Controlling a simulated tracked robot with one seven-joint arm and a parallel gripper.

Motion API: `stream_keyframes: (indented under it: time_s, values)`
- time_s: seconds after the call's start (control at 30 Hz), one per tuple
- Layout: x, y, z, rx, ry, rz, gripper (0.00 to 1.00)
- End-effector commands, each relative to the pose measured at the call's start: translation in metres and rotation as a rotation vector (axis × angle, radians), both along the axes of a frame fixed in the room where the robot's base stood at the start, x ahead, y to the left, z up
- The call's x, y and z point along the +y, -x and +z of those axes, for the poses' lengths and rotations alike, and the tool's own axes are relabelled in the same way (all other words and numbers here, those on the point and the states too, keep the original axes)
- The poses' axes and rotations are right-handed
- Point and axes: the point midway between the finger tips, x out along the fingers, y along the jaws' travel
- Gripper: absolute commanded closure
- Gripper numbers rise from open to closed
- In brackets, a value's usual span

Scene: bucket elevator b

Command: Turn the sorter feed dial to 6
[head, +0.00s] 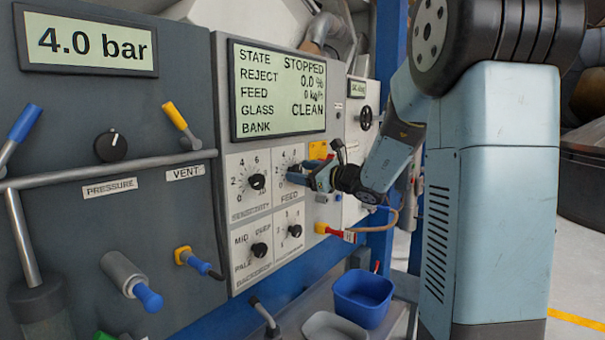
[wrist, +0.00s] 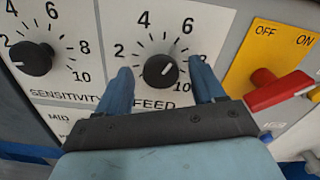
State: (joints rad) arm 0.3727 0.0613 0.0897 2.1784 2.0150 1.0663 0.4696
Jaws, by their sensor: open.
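The feed dial (wrist: 160,71) is a round black knob with a white pointer line, on a white panel scaled 2 to 10. My gripper (wrist: 161,66) is open, with one blue finger on each side of the knob. I cannot tell whether either finger touches it. The right finger partly covers the scale near 8. In the head view my gripper (head: 292,172) is at the feed panel (head: 287,159) and hides the knob.
The sensitivity dial (wrist: 32,58) is close on the left. A yellow plate with a red OFF/ON switch (wrist: 277,90) is close on the right. Backdrop knobs (head: 259,250) are below. The display (head: 278,90) above reads STOPPED. A blue bin (head: 362,298) stands lower down.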

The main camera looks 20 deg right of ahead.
Motion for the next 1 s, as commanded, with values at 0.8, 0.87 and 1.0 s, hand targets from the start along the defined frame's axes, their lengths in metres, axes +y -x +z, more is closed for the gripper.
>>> stream_keyframes:
  time_s: [0.8, 0.87, 1.0]
  values:
    - [-0.06, 0.08, -0.001, 0.0, 0.0, -0.004, 0.32]
    - [-0.065, 0.088, 0.0, -0.001, 0.001, -0.003, 0.32]
    - [-0.075, 0.102, -0.001, 0.0, 0.0, -0.002, 0.32]
